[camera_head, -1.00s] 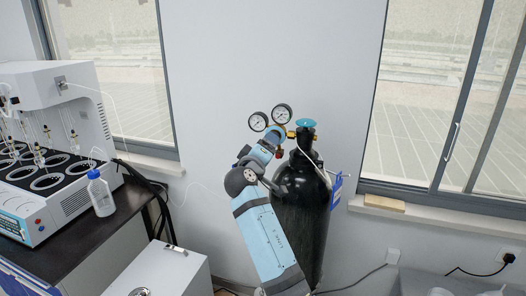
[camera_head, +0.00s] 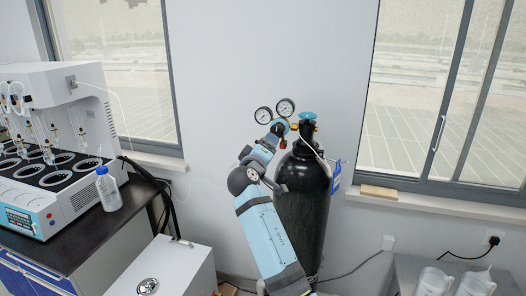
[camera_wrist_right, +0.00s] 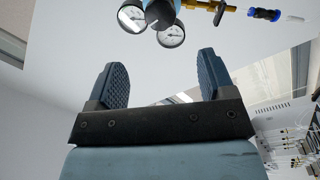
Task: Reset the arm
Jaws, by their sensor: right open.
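My right arm reaches up from the bottom of the head view, in front of the black gas cylinder (camera_head: 305,195). My right gripper (camera_wrist_right: 163,65) shows in the wrist view with its two dark ribbed fingers wide apart and nothing between them. In the head view the gripper's end is close to the regulator beside two round gauges (camera_head: 274,111), and its fingers are too small to make out. The gauges also show beyond the fingers in the wrist view (camera_wrist_right: 170,34). The cylinder has a teal top knob (camera_head: 308,116). My left gripper is not in view.
A white distiller (camera_head: 50,130) and a clear bottle with a blue cap (camera_head: 108,190) stand on a dark bench at left. A white box (camera_head: 175,268) is at the bottom. White beakers (camera_head: 475,283) stand at lower right. The wall above the gauges is clear.

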